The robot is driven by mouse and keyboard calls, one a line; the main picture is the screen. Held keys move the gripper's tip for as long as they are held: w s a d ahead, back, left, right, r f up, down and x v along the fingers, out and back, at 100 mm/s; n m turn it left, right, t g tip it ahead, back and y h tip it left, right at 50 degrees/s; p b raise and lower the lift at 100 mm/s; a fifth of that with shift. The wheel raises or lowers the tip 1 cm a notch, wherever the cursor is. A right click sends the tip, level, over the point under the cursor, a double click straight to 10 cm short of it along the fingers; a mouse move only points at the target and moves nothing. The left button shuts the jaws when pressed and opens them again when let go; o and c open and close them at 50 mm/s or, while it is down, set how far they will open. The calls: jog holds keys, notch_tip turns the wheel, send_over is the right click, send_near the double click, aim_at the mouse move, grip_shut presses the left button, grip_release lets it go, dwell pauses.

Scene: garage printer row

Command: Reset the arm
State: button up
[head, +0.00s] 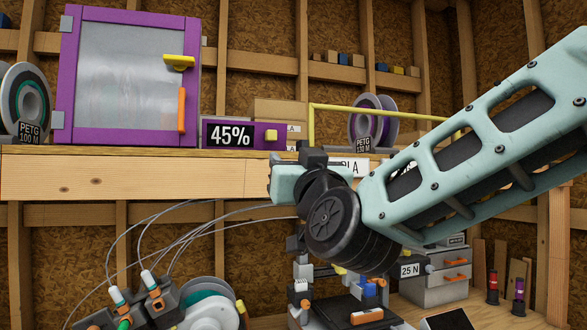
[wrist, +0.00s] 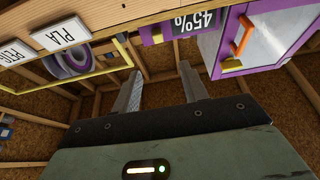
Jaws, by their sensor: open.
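My gripper (wrist: 160,84) shows in the wrist view with its two grey fingers spread apart and nothing between them. In the head view my pale green arm reaches in from the right, and its dark wrist joint hangs in front of the wooden shelf edge. The hand end of the arm is left of that joint, just below the 45% display; its fingers cannot be made out there. The wrist view is tilted and nearly upside down, with the shelf items along its top.
A purple cabinet (head: 132,141) with a clear door stands on the shelf (head: 120,172), beside the 45% display box (head: 258,144). Spools, including a PETG spool (head: 14,105), and a yellow rail (head: 311,125) are near. Below are a printer (head: 318,312) and grey drawers (head: 425,290).

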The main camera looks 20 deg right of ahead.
dwell(0.4)
jog(key=s+a+f+n+g+y, duration=0.2)
jog(key=s+a+f+g, duration=0.15)
jog(key=f, duration=0.45)
jog(key=s+a+f+n+g+y, duration=0.2)
jog(key=a+f+g, duration=0.25)
jog(key=f, duration=0.35)
jog(key=s+a+f+n+g+y, duration=0.2)
jog(key=a+f+g, duration=0.15)
jog(key=f, duration=0.45)
jog(key=s+d+f+g+h, duration=0.1)
jog(key=s+d+f+g, duration=0.2)
jog(key=s, duration=0.3)
jog(key=s+d+f+n+g+h, duration=0.1)
jog(key=s+d+f+g+h, duration=0.1)
jog(key=s+f, duration=0.4)
jog(key=s+d+f+g+h, duration=0.2)
jog(key=s+d+f+g, duration=0.2)
jog(key=s+f+g, duration=0.1)
jog(key=shift+s+n+g, duration=0.4)
jog(key=shift+s+g, duration=0.05)
jog(key=shift+s, duration=0.5)
